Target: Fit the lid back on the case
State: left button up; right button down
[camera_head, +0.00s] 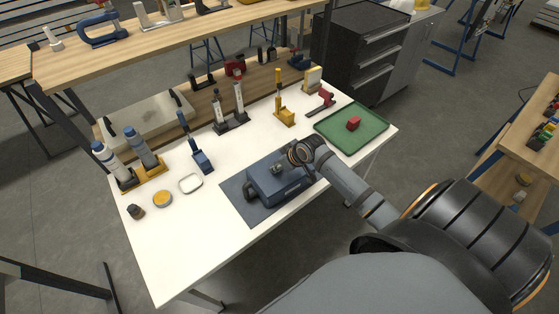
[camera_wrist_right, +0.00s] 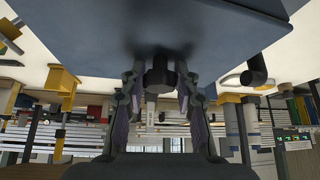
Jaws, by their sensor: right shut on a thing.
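The blue-grey case (camera_head: 264,191) sits on a dark mat at the front of the white table. A dark handle-like part (camera_head: 249,190) shows on its left side. My right gripper (camera_head: 279,169) is over the case's top, its arm coming in from the right. In the right wrist view a broad blue-grey face, which looks like the lid (camera_wrist_right: 215,25), fills the top. There my right gripper (camera_wrist_right: 160,88) is shut on its dark knob (camera_wrist_right: 160,72). I cannot tell whether the lid is seated or slightly raised. My left gripper is not in view.
The dark mat (camera_head: 238,195) lies under the case. A green tray (camera_head: 372,133) with a red block (camera_head: 353,123) is to the right. A white-rimmed dish (camera_head: 190,184), a yellow round tin (camera_head: 162,199) and bottles in a yellow holder (camera_head: 153,176) stand left.

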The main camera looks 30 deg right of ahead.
jog(key=shift+f, duration=0.15)
jog(key=c, duration=0.9)
grip_release()
jog(key=shift+v, duration=6)
